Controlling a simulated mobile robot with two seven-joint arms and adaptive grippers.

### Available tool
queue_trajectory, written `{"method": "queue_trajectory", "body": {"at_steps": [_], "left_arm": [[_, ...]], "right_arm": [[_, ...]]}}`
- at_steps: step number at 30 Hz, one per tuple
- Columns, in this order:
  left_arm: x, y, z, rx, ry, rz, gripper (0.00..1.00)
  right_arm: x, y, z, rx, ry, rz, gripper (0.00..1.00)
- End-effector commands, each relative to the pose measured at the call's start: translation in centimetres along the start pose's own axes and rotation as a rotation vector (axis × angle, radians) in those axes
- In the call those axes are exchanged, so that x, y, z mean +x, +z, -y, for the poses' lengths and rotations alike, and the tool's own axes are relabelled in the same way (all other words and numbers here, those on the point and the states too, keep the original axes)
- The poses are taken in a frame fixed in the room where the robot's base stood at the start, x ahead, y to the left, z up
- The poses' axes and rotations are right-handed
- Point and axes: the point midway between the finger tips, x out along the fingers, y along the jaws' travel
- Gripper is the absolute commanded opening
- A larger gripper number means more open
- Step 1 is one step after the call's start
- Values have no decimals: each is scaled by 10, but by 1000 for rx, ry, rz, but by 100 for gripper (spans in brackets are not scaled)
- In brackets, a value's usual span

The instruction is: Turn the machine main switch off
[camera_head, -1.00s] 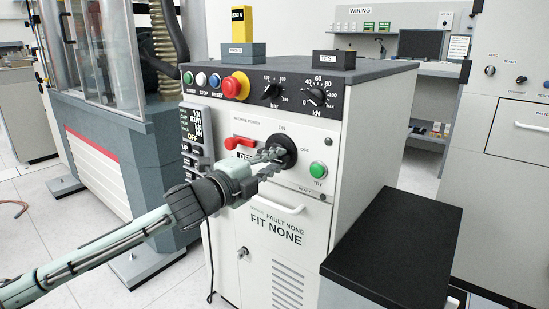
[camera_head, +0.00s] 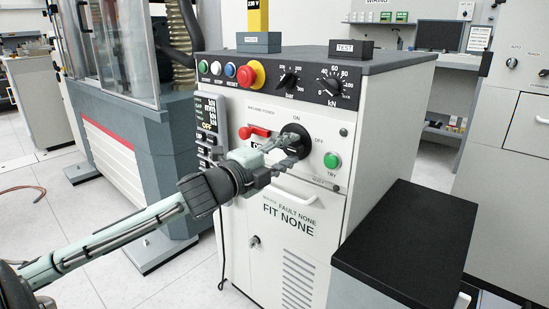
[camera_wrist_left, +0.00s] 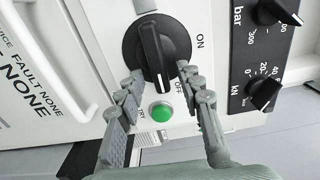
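The machine main switch (camera_head: 292,138) is a round black rotary knob on the white front panel, with ON above it and OFF to its right in the head view. In the left wrist view, its raised handle (camera_wrist_left: 153,50) runs up and down the picture, with its lower end on the OFF side. My left gripper (camera_wrist_left: 160,72) is open, its fingertips on both sides of the handle with gaps visible, so I see no firm grip. In the head view, my left gripper (camera_head: 284,148) partly covers the knob. My right gripper is not in view.
A red lever (camera_head: 256,132) sits left of the switch, and a green TRY button (camera_head: 332,161) lies at its lower right. A red emergency button (camera_head: 250,74) and two dials are above. A black-topped box (camera_head: 410,240) stands at the front right.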

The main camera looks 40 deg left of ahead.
Motion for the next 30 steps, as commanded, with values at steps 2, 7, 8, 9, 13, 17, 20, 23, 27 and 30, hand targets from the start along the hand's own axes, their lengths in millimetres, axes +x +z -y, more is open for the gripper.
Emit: {"method": "queue_trajectory", "body": {"at_steps": [2,7,8,9,13,17,20,23,27,30], "left_arm": [[-7,-1,-2,-1,3,-1,36],[-30,-1,-3,-1,5,-1,36],[-35,-1,-3,-1,6,-1,36],[-41,-1,-3,-1,6,-1,36],[-62,0,-3,-3,6,0,36],[-83,0,-3,-2,6,0,36],[-96,0,-2,1,5,0,36],[-107,0,-2,-2,4,1,36],[-115,-1,-1,0,2,-1,36],[-117,0,-1,1,2,-1,36]], "right_arm": [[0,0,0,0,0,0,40],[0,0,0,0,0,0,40],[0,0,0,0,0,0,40],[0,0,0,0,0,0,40],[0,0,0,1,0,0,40],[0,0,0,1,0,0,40],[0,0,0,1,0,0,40],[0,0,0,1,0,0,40],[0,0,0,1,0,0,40],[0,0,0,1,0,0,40]]}}
